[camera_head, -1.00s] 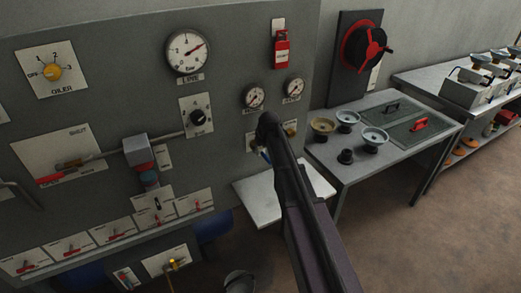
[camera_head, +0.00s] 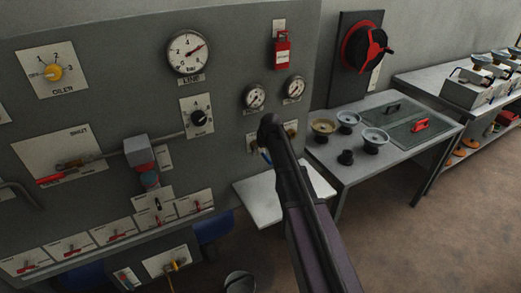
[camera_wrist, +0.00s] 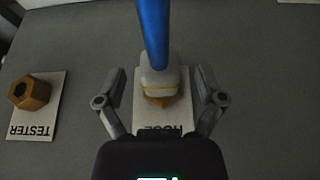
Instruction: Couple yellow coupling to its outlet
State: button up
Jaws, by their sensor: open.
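In the wrist view, a pale grey coupling with a yellow band (camera_wrist: 160,84) hangs on the end of a blue hose (camera_wrist: 153,30). A brass part shows at its lower end, over a plate marked HOSE (camera_wrist: 145,118). I cannot tell whether the coupling is seated on a fitting there. My gripper (camera_wrist: 160,98) is open, one finger on each side of the coupling, with gaps visible. A brass hexagonal outlet (camera_wrist: 33,93) stands on the plate marked TESTER (camera_wrist: 40,108) to the left.
Two small gauges (camera_head: 255,96) sit above the fittings on the grey panel. A pale shelf (camera_head: 258,200) juts out below my arm. A side table (camera_head: 395,165) with several bowls stands to the right. Valve levers (camera_head: 67,247) line the panel's lower left.

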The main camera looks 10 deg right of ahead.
aim_at(269, 161)
jog(key=s, duration=0.2)
jog(key=s+d, duration=0.1)
jog(key=s, duration=0.1)
jog(key=s+d, duration=0.1)
jog(key=s, duration=0.1)
jog(key=shift+s+f, duration=0.15)
jog(key=shift+s, duration=0.1)
jog(key=s+f+n+b, duration=0.1)
jog(key=s+f+b, duration=0.2)
jog(key=f+b, duration=0.1)
jog(key=s+a+f+n+b, duration=0.1)
jog(key=s+f+b, duration=0.1)
jog(key=f+b, duration=0.2)
jog(key=s+f+y+b, duration=0.1)
jog(key=s+f+b, duration=0.2)
jog(key=f+b, duration=0.1)
jog(key=shift+s+a+n, duration=0.3)
jog(key=shift+a+n, duration=0.1)
jog(key=shift+s, duration=0.1)
dwell(0.5)
